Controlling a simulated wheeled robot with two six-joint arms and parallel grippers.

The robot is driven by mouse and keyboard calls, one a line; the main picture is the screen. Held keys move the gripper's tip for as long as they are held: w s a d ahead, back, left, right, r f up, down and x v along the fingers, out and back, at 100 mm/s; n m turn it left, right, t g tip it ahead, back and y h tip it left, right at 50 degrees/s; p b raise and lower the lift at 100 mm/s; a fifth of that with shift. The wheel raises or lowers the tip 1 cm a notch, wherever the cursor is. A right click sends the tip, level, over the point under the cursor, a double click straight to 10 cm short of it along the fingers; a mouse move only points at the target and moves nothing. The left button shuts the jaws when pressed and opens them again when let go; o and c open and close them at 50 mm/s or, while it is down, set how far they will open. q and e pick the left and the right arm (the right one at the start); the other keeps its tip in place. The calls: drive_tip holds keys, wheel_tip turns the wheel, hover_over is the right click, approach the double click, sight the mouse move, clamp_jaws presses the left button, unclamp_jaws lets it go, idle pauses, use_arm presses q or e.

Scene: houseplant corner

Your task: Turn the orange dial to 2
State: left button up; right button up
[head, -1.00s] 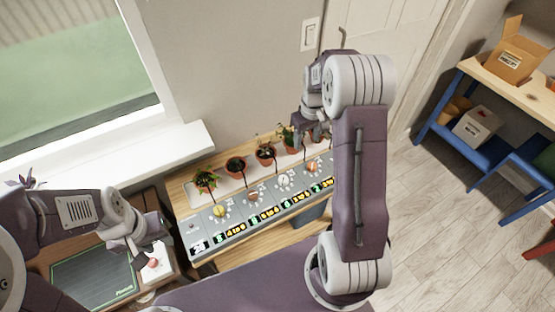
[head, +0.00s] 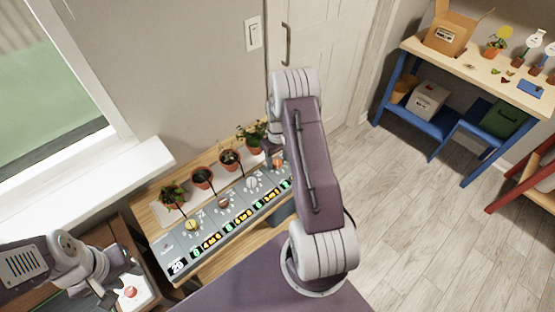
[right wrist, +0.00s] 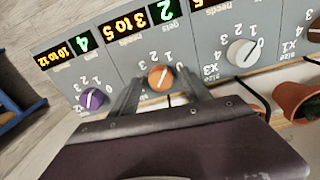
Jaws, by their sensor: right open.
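The orange dial (right wrist: 160,77) sits on the grey control panel (right wrist: 205,57), seen upside down in the right wrist view. Its white line tilts toward the 0 and 1 side of its scale. My right gripper (right wrist: 158,92) is open, with one finger on each side of the orange dial; whether they touch it I cannot tell. In the head view the orange dial (head: 278,163) shows beside my right arm, which hides most of that gripper. My left gripper (head: 116,283) hovers by a white box with a red button (head: 131,292); its jaw opening is unclear.
A purple dial (right wrist: 92,99) and a white dial (right wrist: 243,52) flank the orange one. Potted plants (head: 230,160) stand along the panel's back edge. A blue-legged shelf (head: 405,47) stands at right, with bare floor (head: 400,200) before it.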

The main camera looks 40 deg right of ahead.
drive_tip(key=shift+f, duration=0.15)
clamp_jaws()
drive_tip(key=shift+n, duration=0.4)
drive_tip(key=n, duration=0.3)
drive_tip(key=shift+n, duration=1.9)
unclamp_jaws()
